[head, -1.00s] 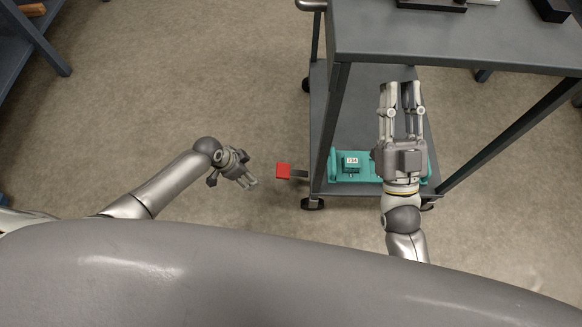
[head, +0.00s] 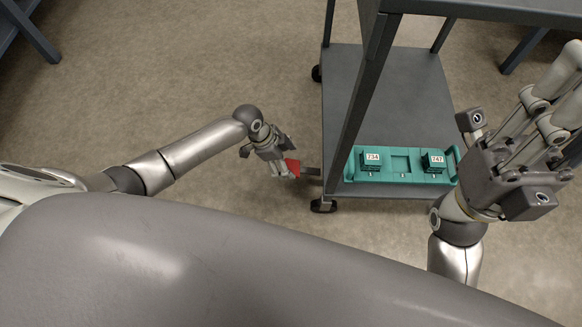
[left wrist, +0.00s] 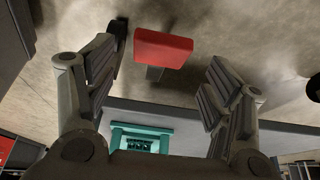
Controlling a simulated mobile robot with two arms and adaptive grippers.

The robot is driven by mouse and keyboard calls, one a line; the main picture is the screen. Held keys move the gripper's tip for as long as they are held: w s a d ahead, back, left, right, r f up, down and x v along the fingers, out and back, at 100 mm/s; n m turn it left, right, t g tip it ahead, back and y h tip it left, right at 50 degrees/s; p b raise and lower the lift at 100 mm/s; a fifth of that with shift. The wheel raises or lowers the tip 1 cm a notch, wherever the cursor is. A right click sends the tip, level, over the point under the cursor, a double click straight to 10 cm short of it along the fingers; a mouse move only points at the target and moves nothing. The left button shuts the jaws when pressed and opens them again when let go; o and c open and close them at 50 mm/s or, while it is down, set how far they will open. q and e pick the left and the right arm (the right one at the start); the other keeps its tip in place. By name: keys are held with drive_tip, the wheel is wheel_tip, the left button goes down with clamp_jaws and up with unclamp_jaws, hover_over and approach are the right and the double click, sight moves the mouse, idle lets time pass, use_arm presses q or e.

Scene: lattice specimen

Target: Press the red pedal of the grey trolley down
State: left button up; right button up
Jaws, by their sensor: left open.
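The red pedal (head: 293,167) sticks out low from the left side of the grey trolley (head: 400,90), on a short dark lever (head: 312,172). My left gripper (head: 281,172) is open, just left of the pedal and overlapping its edge in the head view. In the left wrist view the pedal (left wrist: 163,47) shows whole, beyond and between the spread fingers, with nothing held. I cannot tell whether a finger touches it. My right gripper (head: 560,105) is at the right in front of the trolley; its fingertips run out of the picture, so its opening is unclear.
A teal tray (head: 402,177) with two numbered teal blocks lies on the trolley's lower shelf. A caster (head: 323,206) stands just below the pedal lever. A trolley post (head: 362,95) rises nearby. The floor to the left is clear.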

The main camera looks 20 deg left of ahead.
sight(292, 167)
use_arm(q)
drive_tip(key=shift+b+x, duration=0.7)
drive_tip(key=shift+x, duration=1.2)
drive_tip(key=c, duration=1.5)
